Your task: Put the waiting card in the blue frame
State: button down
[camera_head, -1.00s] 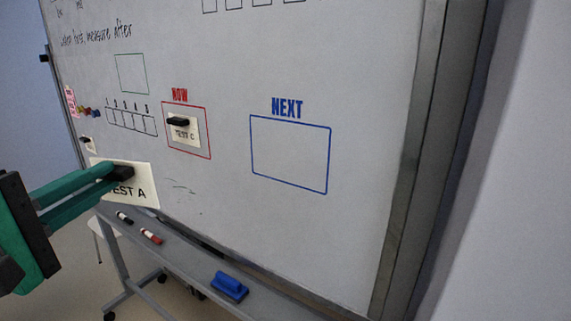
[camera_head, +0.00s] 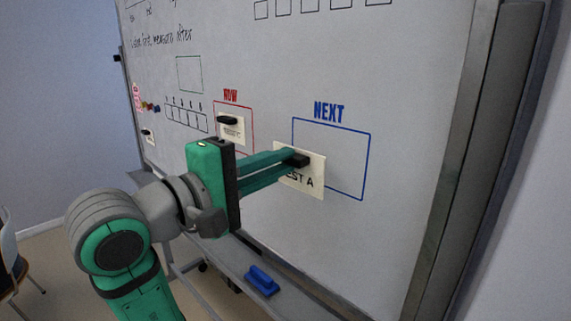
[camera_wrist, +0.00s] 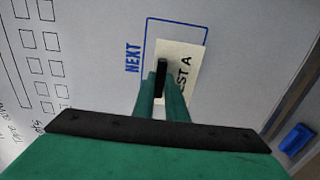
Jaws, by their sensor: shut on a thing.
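The cream TEST A card (camera_head: 313,187) has a black grip piece (camera_wrist: 161,78) on its face. My gripper (camera_head: 296,159) is shut on that black piece, and the fingers hide part of the lettering. In the head view the card overlaps the lower left of the blue frame (camera_head: 350,160) under the word NEXT and sticks out below it. In the wrist view the card (camera_wrist: 184,62) covers much of the frame and reaches past its edge. I cannot tell whether the card touches the board.
Another card, TEST C (camera_head: 233,132), sits in the red NOW frame (camera_head: 253,135), left of my gripper. A blue eraser (camera_head: 262,281) lies on the tray below the whiteboard (camera_head: 410,100). Small magnets (camera_head: 150,107) are at the board's left. The board right of the blue frame is bare.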

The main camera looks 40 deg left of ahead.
aim_at(303, 153)
jog(key=shift+w+d, duration=0.15)
jog(key=shift+w, duration=1.3)
jog(key=shift+w+d, duration=0.1)
jog(key=shift+w, duration=1.3)
jog(key=shift+w+a, duration=0.1)
jog(key=shift+w, duration=0.3)
jog(key=shift+w+d, duration=0.2)
jog(key=shift+w, duration=0.15)
jog(key=shift+a, duration=0.1)
jog(key=shift+w, duration=0.15)
jog(key=shift+w, duration=0.25)
jog(key=shift+w, duration=0.1)
